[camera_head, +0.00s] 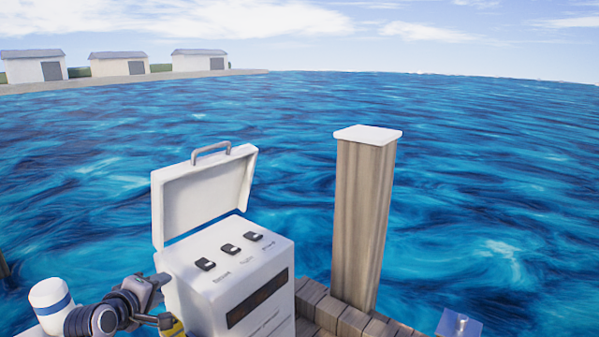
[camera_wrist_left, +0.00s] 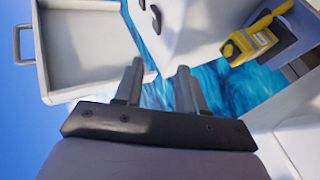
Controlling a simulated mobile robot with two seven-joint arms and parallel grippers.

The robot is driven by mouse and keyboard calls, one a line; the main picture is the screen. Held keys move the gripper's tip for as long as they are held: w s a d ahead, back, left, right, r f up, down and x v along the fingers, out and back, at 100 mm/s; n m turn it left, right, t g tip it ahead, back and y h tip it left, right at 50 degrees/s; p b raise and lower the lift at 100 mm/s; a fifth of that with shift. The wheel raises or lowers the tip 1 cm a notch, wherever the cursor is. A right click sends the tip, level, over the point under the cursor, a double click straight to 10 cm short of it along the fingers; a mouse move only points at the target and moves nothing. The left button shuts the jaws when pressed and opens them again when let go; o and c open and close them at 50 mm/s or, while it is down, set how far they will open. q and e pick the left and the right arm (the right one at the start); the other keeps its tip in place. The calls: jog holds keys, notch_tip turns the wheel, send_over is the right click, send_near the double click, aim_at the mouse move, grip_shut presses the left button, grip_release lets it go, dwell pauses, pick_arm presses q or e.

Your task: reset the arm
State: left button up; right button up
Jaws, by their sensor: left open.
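My left gripper (camera_head: 163,300) is at the lower left of the head view, beside the left face of a white box (camera_head: 228,275). In the left wrist view the left gripper (camera_wrist_left: 160,70) has its two fingers apart with nothing between them. The box's hinged lid (camera_head: 205,195) stands open, with a grey handle on top. It also shows in the left wrist view (camera_wrist_left: 85,50). Three black switches (camera_head: 230,248) sit in a row on the box top. I cannot tell whether the gripper touches the box. My right gripper is out of view.
A yellow device (camera_wrist_left: 252,40) is near the box; its edge shows beside my gripper in the head view. A wooden post (camera_head: 362,220) with a white cap stands right of the box on a plank dock (camera_head: 335,316). A blue-grey block (camera_head: 458,325) is at lower right. Water surrounds the dock.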

pick_arm(q)
jog(key=s+d+f+m+g, duration=0.1)
jog(key=s+d+f+m, duration=0.3)
jog(key=s+f+m, duration=0.8)
jog(key=s+d+f+m, duration=0.1)
jog(key=s+d+f, duration=0.2)
jog(key=s, duration=0.7)
jog(key=s+d+f+m+g, duration=0.1)
jog(key=s+d+f+m, duration=0.1)
jog(key=s, duration=0.9)
notch_tip(320, 180, down, 2)
jog(key=shift+s+d+h, duration=0.15)
jog(key=shift+d+h, duration=0.25)
jog(key=shift+d, duration=0.35)
